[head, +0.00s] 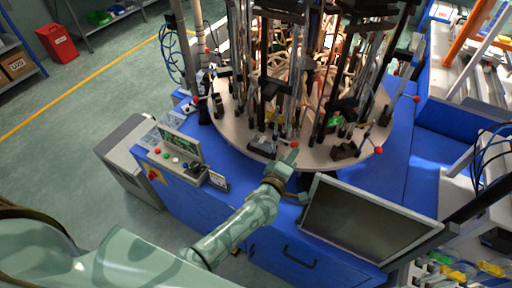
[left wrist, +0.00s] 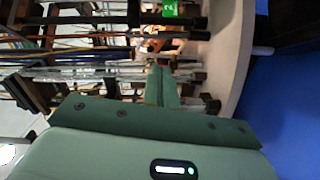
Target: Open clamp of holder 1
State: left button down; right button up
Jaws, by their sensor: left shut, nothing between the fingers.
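My left gripper (head: 288,160) reaches up from the bottom left to the near edge of the round turntable (head: 232,118). Its fingers are shut and empty; they also show together in the left wrist view (left wrist: 160,82). A small red ball knob (head: 294,145), apparently on a clamp lever, is right by the fingertips; I cannot tell if they touch. Upright holders with dark clamps and rods ring the turntable. A green label (head: 334,120) sits on one holder to the right of the gripper, and a green label (left wrist: 170,8) shows in the left wrist view. Which one is holder 1 is not readable.
A monitor (head: 362,222) stands just right of my left forearm. A control panel with buttons (head: 175,158) is to the left. More red-knobbed levers stick out at the turntable's right edge (head: 380,150). The blue cabinet (head: 285,262) lies below.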

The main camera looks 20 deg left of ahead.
pick_arm(q)
jog(key=shift+w, duration=0.15)
jog(key=shift+d, duration=0.1)
dwell(0.3)
jog(key=s+a, duration=0.2)
jog(key=s, duration=1.4)
jog(key=shift+r, duration=0.4)
jog(key=shift+a, duration=0.1)
